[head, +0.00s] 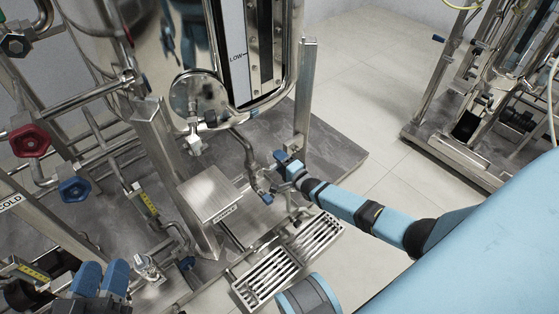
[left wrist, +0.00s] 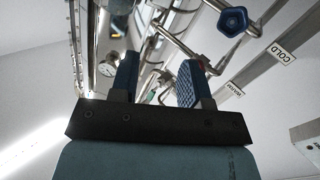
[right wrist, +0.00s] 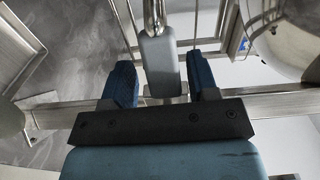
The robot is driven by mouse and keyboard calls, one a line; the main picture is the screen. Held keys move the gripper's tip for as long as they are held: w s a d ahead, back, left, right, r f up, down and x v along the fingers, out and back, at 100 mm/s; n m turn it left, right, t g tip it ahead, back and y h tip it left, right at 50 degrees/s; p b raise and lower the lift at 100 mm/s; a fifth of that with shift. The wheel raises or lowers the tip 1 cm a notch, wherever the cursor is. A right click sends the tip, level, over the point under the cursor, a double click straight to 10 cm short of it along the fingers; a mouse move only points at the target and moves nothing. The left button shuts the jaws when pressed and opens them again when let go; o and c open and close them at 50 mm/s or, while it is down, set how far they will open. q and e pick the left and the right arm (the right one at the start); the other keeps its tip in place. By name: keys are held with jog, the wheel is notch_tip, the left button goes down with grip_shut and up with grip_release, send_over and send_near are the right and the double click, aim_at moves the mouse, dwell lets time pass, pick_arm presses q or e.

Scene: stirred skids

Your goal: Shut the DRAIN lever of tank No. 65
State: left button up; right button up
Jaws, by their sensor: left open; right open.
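The steel tank (head: 275,85) stands at the top middle in the head view, with a LOW mark on its level strip. No tank number is readable. Outlet pipework and a valve (head: 262,180) sit below it, partly hidden by my right gripper. My right gripper (head: 283,162) is open beside this pipework. In the right wrist view, a flat grey lever-like handle (right wrist: 158,62) lies between its open fingers (right wrist: 162,85); contact cannot be told. No DRAIN label is readable. My left gripper (head: 102,280) is open and empty at lower left; its fingers show in the left wrist view (left wrist: 158,80).
A red handwheel (head: 30,140) and a blue handwheel (head: 75,188) are on pipes at left. A steel box (head: 210,192) and a floor grate (head: 265,277) are near the outlet. Another skid (head: 480,120) stands at upper right, with clear floor between.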

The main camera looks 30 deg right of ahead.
pick_arm(q)
notch_tip(320, 180, up, 6)
jog(key=t+p, duration=0.2)
jog(key=p, duration=0.2)
jog(key=shift+s+a+r+n+t, duration=0.15)
jog(key=shift+a+r+n+t, duration=0.1)
jog(key=shift+a+n+t, duration=0.05)
pick_arm(e)
jog(key=s+d, duration=0.2)
jog(key=s, duration=1.1)
jog(key=shift+s, duration=0.25)
pick_arm(q)
jog(key=shift+s, duration=0.1)
pick_arm(e)
jog(key=shift+s, duration=0.1)
